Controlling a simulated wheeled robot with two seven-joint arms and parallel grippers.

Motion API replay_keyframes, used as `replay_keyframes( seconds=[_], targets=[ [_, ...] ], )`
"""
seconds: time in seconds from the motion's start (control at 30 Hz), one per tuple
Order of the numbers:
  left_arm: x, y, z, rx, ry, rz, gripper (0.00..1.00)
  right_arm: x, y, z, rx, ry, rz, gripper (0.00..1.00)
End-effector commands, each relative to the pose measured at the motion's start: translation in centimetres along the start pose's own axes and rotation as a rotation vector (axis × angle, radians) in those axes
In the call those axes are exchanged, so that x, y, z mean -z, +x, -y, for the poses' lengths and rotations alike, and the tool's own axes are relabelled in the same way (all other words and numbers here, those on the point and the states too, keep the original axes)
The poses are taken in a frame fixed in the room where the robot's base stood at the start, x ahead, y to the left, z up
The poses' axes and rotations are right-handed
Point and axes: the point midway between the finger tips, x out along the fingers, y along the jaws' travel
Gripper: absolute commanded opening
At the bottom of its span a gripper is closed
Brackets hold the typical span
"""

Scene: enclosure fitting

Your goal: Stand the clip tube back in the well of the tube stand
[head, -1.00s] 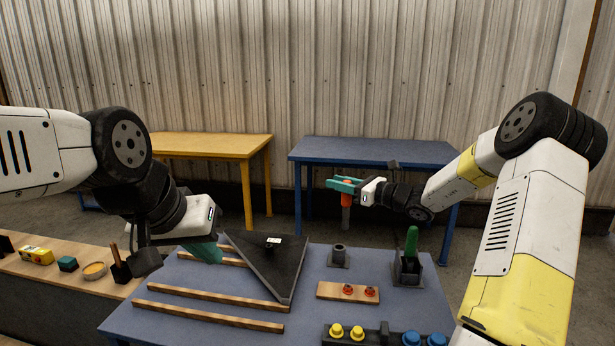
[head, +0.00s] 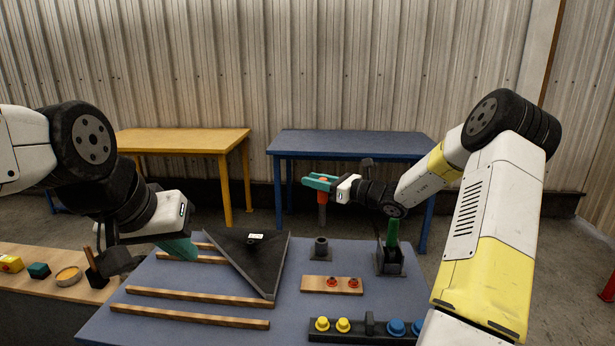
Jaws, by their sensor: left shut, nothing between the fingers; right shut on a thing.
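The clip tube (head: 322,213) is a short tube, orange-red at the top and darker below. It hangs upright from my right gripper (head: 318,183), whose teal fingers are shut on its upper end. The tube stand (head: 321,249) is a dark round socket on a square base on the blue-grey table. In the head view the tube's lower end shows just above the stand's mouth, with a gap; its depth relative to the well is hard to judge. The inside of the well is hidden. My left gripper (head: 178,249) is shut and empty, low over the table's left part.
A dark triangular panel (head: 262,265) and wooden strips (head: 190,309) lie left of the stand. A wooden block with red knobs (head: 317,285) lies in front. A dark holder with a green handle (head: 391,262) stands right. A yellow-and-blue knob rack (head: 367,330) is nearest.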

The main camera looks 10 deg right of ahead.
Motion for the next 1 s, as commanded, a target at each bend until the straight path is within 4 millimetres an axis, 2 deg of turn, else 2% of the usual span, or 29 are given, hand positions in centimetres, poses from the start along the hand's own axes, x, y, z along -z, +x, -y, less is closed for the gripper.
replay_keyframes(
  seconds=[1.0],
  targets=[
    [0.0,0.0,0.0,0.000,0.000,0.000,0.00,7.2,0.0,0.0,-0.001,0.001,0.001,0.00]
  ],
)
